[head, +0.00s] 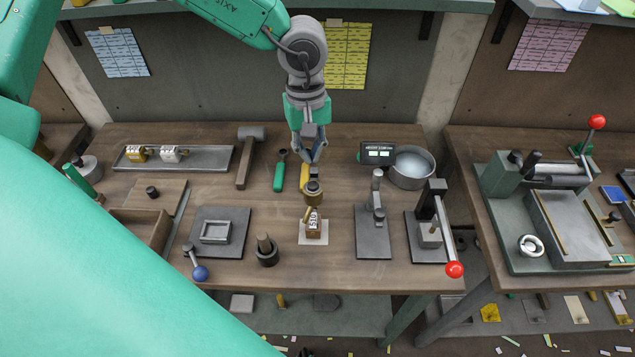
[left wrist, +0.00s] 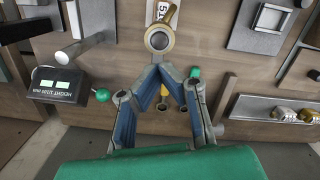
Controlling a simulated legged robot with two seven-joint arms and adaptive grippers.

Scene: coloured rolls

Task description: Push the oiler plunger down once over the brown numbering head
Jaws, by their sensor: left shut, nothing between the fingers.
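The brown numbering head (head: 314,229) sits on a pale pad near the front middle of the table, with white digits on its top. The brass oiler (head: 313,197) stands just behind it, its spout reaching toward the head. In the left wrist view the oiler (left wrist: 158,40) shows its round plunger top, with a bit of the head's white digit face (left wrist: 167,8) beyond. My left gripper (head: 312,157) points down behind and above the oiler. My right gripper is not in view.
A yellow-handled tool (head: 304,178) lies close beneath the gripper. A green-handled tool (head: 279,176) and hammer (head: 245,158) lie left. A height display (head: 377,153), steel bowl (head: 411,168) and grey stand (head: 374,230) are right. A dark cup with a peg (head: 267,251) stands front left.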

